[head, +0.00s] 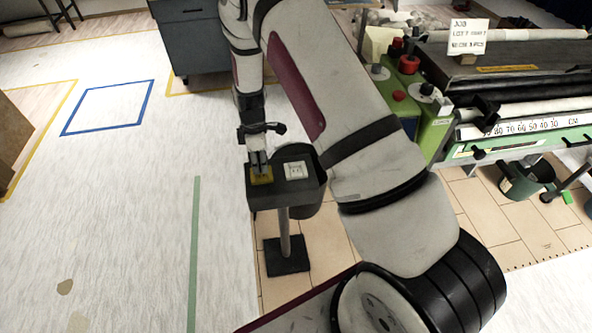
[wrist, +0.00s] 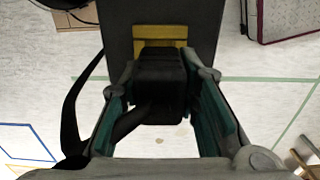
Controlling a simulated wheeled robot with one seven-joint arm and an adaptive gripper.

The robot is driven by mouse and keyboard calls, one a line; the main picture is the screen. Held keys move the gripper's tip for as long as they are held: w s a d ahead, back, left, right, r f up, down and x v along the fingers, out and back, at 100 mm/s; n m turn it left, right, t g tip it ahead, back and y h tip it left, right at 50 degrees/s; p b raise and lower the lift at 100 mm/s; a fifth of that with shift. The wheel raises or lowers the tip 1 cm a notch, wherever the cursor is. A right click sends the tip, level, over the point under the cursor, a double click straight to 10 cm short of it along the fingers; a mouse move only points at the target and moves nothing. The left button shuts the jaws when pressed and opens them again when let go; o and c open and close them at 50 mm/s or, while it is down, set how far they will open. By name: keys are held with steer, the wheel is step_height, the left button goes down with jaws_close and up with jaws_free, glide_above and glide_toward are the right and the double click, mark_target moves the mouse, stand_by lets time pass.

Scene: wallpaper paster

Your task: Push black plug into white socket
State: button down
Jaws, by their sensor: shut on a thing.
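The black plug (wrist: 158,85) is between the two fingers of my gripper (wrist: 161,92) in the wrist view, with its cord curving off to the lower left. My gripper (head: 257,158) is shut on the plug and points down at the left side of a small dark stand. The plug is just over or on a yellow patch (head: 262,177) on the stand top; I cannot tell if it touches. The white socket (head: 295,170) sits on the right side of the same stand top, a short way right of my gripper. The socket does not show in the wrist view.
The dark stand (head: 286,197) rises on a post from a square base. A dark bin (head: 310,205) is close behind its right side. The green pasting machine (head: 433,138) is at the right, and a grey cabinet (head: 190,40) stands behind. The floor at left is open.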

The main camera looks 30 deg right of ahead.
steer(key=shift+d, duration=0.1)
steer(key=s+d+r+b, duration=0.3)
steer(key=d+r+b, duration=0.1)
steer(key=d, duration=0.6)
steer(key=shift+s+d+r, duration=0.15)
steer(key=shift+s+r, duration=0.1)
steer(key=shift+r, duration=0.3)
steer(key=shift+f+b, duration=1.55)
steer(key=shift+f, duration=1.4)
steer(key=shift+f+b, duration=0.35)
steer(key=shift+f, duration=0.75)
steer(key=c, duration=1.1)
jaws_free()
